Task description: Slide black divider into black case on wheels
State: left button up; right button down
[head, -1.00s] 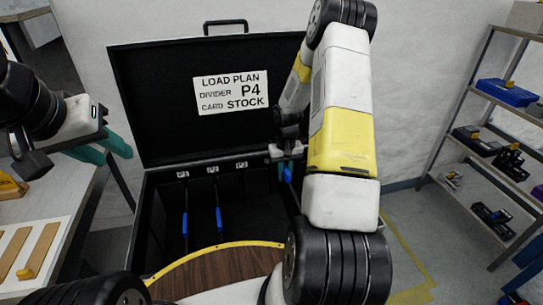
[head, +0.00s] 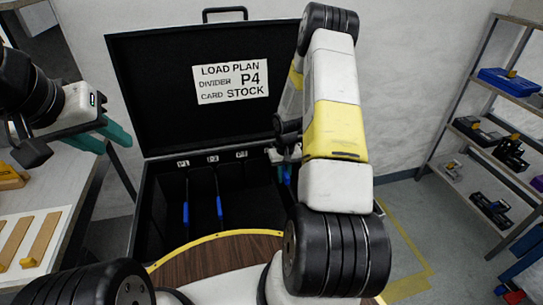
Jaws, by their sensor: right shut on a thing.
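The black case (head: 149,205) stands open with its lid (head: 150,70) raised at the back. Two black dividers with blue edge strips, one at the left (head: 185,212) and one in the middle (head: 219,205), stand upright inside it. My right gripper (head: 286,172) is at the case's right end, partly hidden by my arm. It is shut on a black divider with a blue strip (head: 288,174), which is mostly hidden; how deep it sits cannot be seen.
A lid sign (head: 231,82) reads "LOAD PLAN, DIVIDER P4, CARD STOCK". Small tags (head: 212,158) mark positions along the case's rear edge. A table (head: 60,200) with wooden strips is at left; a shelf rack (head: 470,100) with bins is at right.

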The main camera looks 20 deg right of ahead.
jog(key=shift+f, duration=2.05)
jog(key=c, duration=1.3)
grip_release()
jog(key=shift+r, duration=3.9)
